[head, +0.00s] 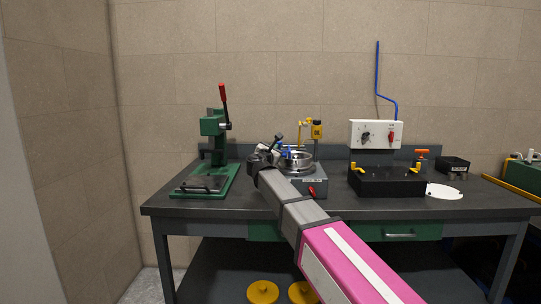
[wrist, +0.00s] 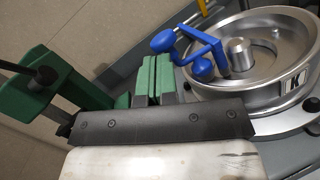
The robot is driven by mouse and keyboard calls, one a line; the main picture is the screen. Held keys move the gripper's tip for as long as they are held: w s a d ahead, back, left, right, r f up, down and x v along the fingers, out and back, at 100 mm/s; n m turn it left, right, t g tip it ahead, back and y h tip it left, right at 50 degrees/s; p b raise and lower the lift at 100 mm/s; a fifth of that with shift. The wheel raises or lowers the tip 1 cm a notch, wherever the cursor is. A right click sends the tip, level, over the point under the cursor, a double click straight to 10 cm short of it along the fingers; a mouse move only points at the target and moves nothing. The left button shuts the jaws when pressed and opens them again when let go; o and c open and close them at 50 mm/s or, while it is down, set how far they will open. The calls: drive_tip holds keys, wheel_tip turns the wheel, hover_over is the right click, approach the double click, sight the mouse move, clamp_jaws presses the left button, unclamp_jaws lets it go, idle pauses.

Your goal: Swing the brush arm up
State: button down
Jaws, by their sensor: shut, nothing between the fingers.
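A blue bent arm with rounded ends (wrist: 195,50), which looks like the brush arm, reaches down into a round silver bowl (wrist: 262,28) beside its metal hub. In the head view the blue arm (head: 287,152) shows small over the bowl (head: 298,158), partly hidden by my arm. My gripper (wrist: 153,62) is shut and empty, its green finger pads together just left of the blue arm; whether they touch it I cannot tell. In the head view my gripper (head: 268,150) is at the bowl's left side.
A green press (head: 213,135) with a red-handled lever stands left. A yellow post (head: 317,130) rises behind the bowl. A black fixture (head: 386,181) with yellow clamps, a white control box (head: 376,134) and a white disc (head: 444,191) are on the right. The bench front edge is mostly clear.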

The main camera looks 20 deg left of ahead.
drive_tip(key=shift+w+r, duration=0.1)
drive_tip(key=shift+r, duration=0.05)
idle(0.3)
drive_tip(key=shift+r+g, duration=0.3)
drive_tip(key=shift+r, duration=0.15)
drive_tip(key=shift+w+r, duration=0.1)
drive_tip(key=shift+r, duration=0.05)
drive_tip(key=w+a+r+n+g, duration=0.3)
drive_tip(key=w+r+g, duration=0.8)
drive_tip(key=w, duration=0.3)
drive_tip(key=shift+w+a+g+h, duration=0.2)
drive_tip(key=shift+a+g+h, duration=0.1)
drive_tip(key=shift+g, duration=0.1)
idle(0.6)
